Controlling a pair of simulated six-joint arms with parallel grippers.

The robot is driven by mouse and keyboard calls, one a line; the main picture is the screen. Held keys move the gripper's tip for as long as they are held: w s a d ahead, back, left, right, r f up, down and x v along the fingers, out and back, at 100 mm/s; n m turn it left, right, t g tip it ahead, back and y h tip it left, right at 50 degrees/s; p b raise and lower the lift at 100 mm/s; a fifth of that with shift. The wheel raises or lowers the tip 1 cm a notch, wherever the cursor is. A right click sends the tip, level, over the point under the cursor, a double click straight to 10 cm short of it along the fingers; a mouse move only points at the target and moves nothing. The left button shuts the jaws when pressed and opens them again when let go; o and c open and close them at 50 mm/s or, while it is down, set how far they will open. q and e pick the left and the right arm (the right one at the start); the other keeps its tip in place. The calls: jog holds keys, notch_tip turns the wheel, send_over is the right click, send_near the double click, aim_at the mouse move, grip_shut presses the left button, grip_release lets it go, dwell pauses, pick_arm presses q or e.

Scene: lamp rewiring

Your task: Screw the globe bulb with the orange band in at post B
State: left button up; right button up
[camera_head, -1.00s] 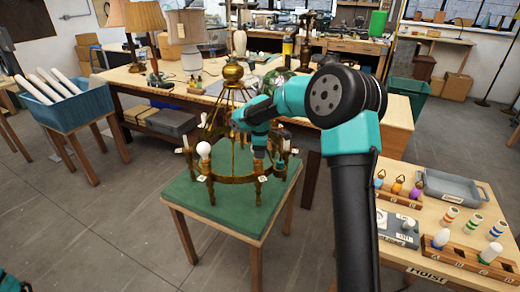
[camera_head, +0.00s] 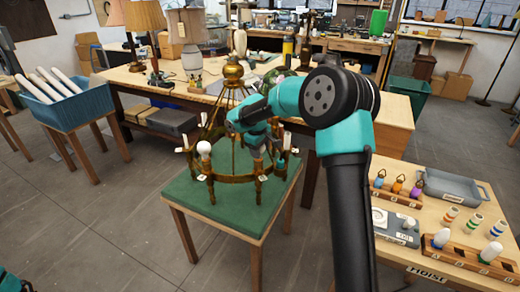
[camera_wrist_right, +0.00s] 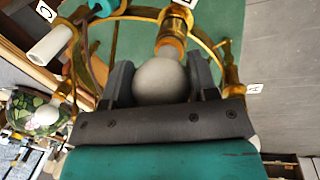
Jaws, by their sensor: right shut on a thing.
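My right gripper (camera_wrist_right: 161,82) is shut on a white globe bulb (camera_wrist_right: 158,80), with one dark finger on each side of it. The bulb's neck end meets a brass and orange fitting (camera_wrist_right: 172,46); I cannot tell band from socket there, nor how deep the bulb sits. In the head view my right gripper (camera_head: 258,148) is at the near side of the brass chandelier ring (camera_head: 236,178), and its bulb is hard to make out. Tags C (camera_wrist_right: 45,11) and A (camera_wrist_right: 254,88) flank this post; its own tag is cut off. My left gripper is out of view.
Another globe bulb (camera_head: 204,148) stands on the ring to the left. The chandelier rests on a green-topped table (camera_head: 185,200). At right, a bench holds a bulb rack (camera_head: 465,258), coloured-band cylinders (camera_head: 475,222), a grey tray (camera_head: 450,187) and a tester (camera_head: 395,230).

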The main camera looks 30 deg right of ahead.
jog(key=m, duration=0.3)
jog(key=m+g, duration=0.1)
jog(key=m, duration=0.2)
jog(key=shift+a+m, duration=0.2)
jog(key=shift+m, duration=0.8)
jog(key=m+g, duration=0.1)
jog(key=m, duration=0.3)
jog(key=shift+w+a, duration=0.1)
jog(key=shift+a, duration=0.05)
jog(key=m+y, duration=0.1)
jog(key=m, duration=0.3)
jog(key=shift+a, duration=0.1)
